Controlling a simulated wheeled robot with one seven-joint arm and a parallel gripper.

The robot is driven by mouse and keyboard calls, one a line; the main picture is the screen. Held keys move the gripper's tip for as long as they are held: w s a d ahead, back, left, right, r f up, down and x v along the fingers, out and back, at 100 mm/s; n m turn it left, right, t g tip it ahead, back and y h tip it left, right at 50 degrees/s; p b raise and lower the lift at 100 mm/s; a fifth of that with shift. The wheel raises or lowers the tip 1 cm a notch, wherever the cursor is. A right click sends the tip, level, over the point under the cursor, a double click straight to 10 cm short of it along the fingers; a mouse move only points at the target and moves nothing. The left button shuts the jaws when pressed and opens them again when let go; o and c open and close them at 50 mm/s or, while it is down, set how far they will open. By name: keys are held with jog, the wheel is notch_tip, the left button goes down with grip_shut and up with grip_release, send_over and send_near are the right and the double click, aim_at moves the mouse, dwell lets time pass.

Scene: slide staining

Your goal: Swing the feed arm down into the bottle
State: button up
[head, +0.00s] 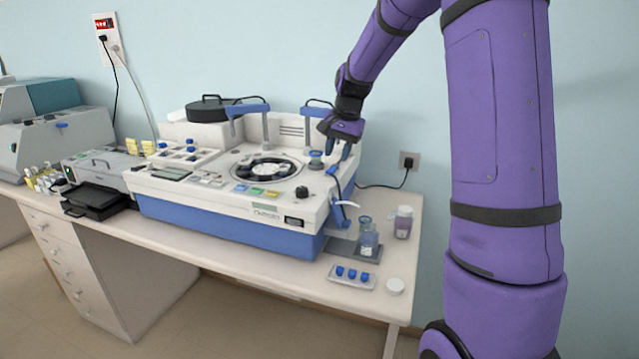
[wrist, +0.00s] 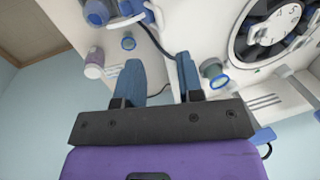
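The feed arm (head: 340,214) is a blue piece with a pale curved tube at the right front corner of the white-and-blue staining machine (head: 230,215). It stands beside the clear bluish bottle (head: 368,243) on a dark tray. Part of the feed arm (wrist: 134,8) shows at the top of the wrist view, beside a bluish bottle (wrist: 97,12). I cannot tell whether the tube's end is over the bottle's mouth. My gripper (head: 345,150) is above the machine's right rear, away from the feed arm. In the wrist view its blue fingers (wrist: 158,62) are apart with nothing held between them.
A white-capped jar (head: 403,222) stands right of the tray (head: 342,246). A small blue-rimmed vessel (head: 316,160) sits on the machine near my gripper. A dark cable runs to the wall socket.

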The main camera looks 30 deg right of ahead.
aim_at(329, 189)
jog(key=f, duration=0.3)
jog(key=w+f, duration=0.1)
jog(key=f, duration=0.3)
jog(key=a+f, duration=0.1)
jog(key=f, duration=0.2)
jog(key=shift+w+a+f, duration=0.1)
jog(key=shift+w+f, duration=0.05)
jog(key=shift+w, duration=0.1)
grip_shut()
